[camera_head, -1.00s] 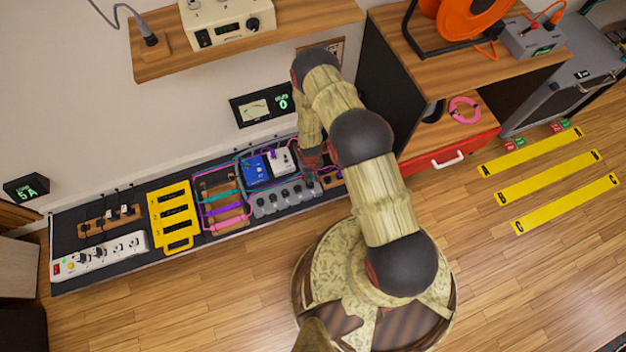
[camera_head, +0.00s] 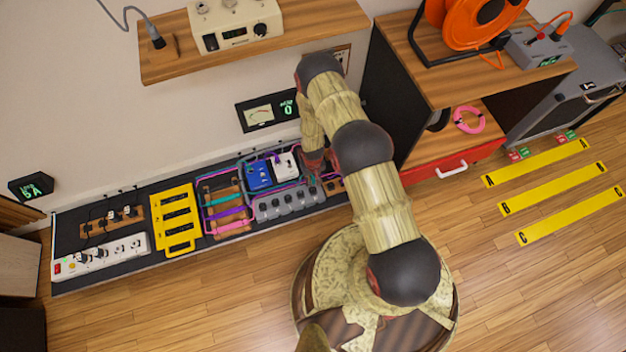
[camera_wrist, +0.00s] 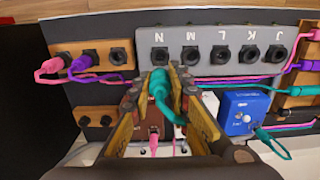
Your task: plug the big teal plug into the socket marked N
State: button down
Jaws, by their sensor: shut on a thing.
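The big teal plug (camera_wrist: 160,90) is between the fingers of my gripper (camera_wrist: 164,82) in the wrist view. The gripper is shut on it, and its teal cable bends down and right. The grey socket box (camera_wrist: 205,42) shows upside down, with the letters N, M, L, K and J. The socket marked N (camera_wrist: 159,56) is a dark round hole just beyond the plug's tip, nearly in line with it. I cannot tell whether the tip touches it. In the head view my gripper (camera_head: 314,166) is beside the grey socket box (camera_head: 288,203), and the plug is hidden.
A blue box (camera_wrist: 240,110) with a teal cable lies right of my gripper in the wrist view. A wooden block (camera_wrist: 92,58) with pink and purple plugs is left of the socket box.

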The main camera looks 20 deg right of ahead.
jog(key=shift+f+b, duration=2.35)
jog(key=shift+f, duration=1.7)
jog(key=c, duration=1.6)
grip_release()
notch_tip(320, 180, up, 11)
jog(key=shift+r, duration=0.45)
